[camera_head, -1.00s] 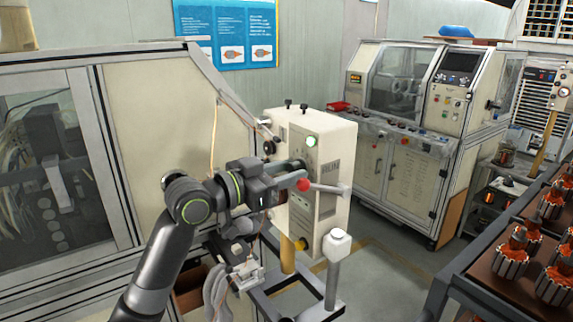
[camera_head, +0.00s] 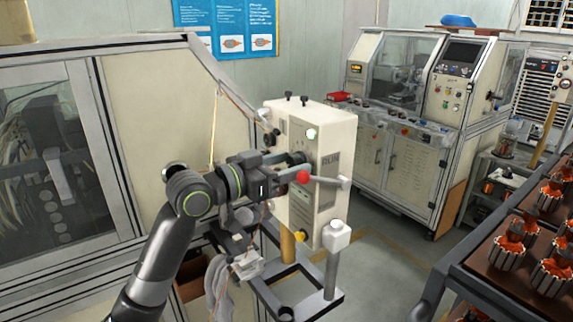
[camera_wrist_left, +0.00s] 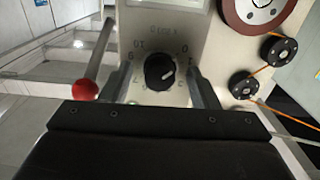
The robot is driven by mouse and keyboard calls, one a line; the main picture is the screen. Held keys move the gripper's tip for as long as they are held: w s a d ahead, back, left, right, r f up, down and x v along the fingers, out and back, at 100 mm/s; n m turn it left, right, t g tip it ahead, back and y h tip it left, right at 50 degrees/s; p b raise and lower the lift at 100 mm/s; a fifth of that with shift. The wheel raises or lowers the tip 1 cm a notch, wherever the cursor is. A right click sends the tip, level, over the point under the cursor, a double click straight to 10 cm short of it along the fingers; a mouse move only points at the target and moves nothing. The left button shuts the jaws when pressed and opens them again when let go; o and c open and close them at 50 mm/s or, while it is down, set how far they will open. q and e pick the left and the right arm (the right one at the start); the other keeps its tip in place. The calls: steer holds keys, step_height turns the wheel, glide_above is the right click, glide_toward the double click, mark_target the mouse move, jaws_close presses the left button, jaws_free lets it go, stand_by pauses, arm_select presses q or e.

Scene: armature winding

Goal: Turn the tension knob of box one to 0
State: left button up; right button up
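The cream control box (camera_head: 335,165) stands on a frame in the middle of the head view, with a lit green button and a lever with a red ball. Its round black knob (camera_wrist_left: 160,72) shows in the left wrist view, inside a ring of numbers. The knob's white mark points to the right and slightly up. A 0 stands to its upper right, and a 10 seems to stand to its upper left. My left gripper (camera_wrist_left: 162,94) is open, with one finger on each side of the knob and visible gaps between. In the head view my left gripper (camera_head: 292,166) covers the knob area.
The red lever ball (camera_wrist_left: 85,90) and its rod are close left of the left gripper. Black rollers with orange wire (camera_wrist_left: 243,85) are close on the right. A rack of armatures (camera_head: 510,255) stands at the right, and a cream machine (camera_head: 410,170) behind.

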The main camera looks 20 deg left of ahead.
arm_select(q)
steer(key=shift+s, duration=0.1)
steer(key=p+v, duration=0.3)
steer(key=v, duration=1.4)
stand_by(1.1)
steer(key=shift+a, duration=0.15)
stand_by(0.4)
